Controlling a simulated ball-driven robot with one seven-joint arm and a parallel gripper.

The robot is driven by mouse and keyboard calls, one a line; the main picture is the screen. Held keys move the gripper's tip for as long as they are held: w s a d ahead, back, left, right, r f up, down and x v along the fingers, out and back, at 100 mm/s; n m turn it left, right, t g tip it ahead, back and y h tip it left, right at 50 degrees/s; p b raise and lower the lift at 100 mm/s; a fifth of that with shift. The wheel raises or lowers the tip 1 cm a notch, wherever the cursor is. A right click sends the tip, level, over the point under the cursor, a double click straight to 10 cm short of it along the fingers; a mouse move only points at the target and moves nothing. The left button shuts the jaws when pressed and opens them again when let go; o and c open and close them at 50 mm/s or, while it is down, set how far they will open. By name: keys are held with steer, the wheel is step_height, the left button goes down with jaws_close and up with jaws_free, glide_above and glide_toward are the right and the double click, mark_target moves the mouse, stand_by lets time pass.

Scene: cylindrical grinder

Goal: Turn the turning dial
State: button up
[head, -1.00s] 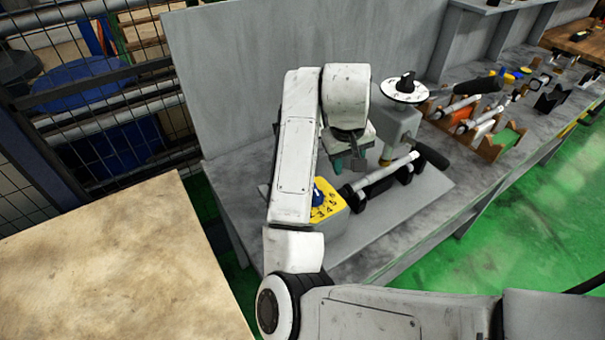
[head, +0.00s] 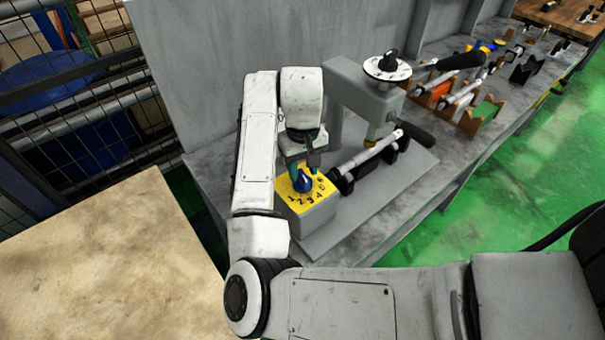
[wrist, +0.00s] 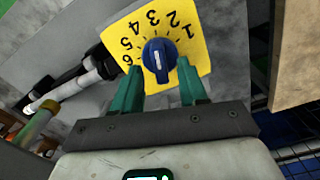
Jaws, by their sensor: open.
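The turning dial (head: 303,182) is a blue knob on a yellow plate (head: 322,197) with black numbers 1 to 6, on top of a grey box (head: 312,214). In the wrist view the blue dial (wrist: 159,55) has a white mark and sits just beyond the fingertips. My gripper (head: 305,170) is above the plate at the dial. In the wrist view its two green fingers (wrist: 157,80) are spread, one on each side of the dial's near edge. I cannot tell whether either finger touches the dial.
A grey press-like machine (head: 375,92) with a white disc (head: 387,68) on top stands right of the gripper. A shaft with a black handle (head: 370,150) lies on supports beside the dial box. Coloured holders (head: 470,105) stand farther right. A tan tabletop (head: 95,255) is at the left.

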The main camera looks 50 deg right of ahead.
steer(key=shift+f, duration=1.1)
steer(key=shift+c, duration=0.4)
jaws_close()
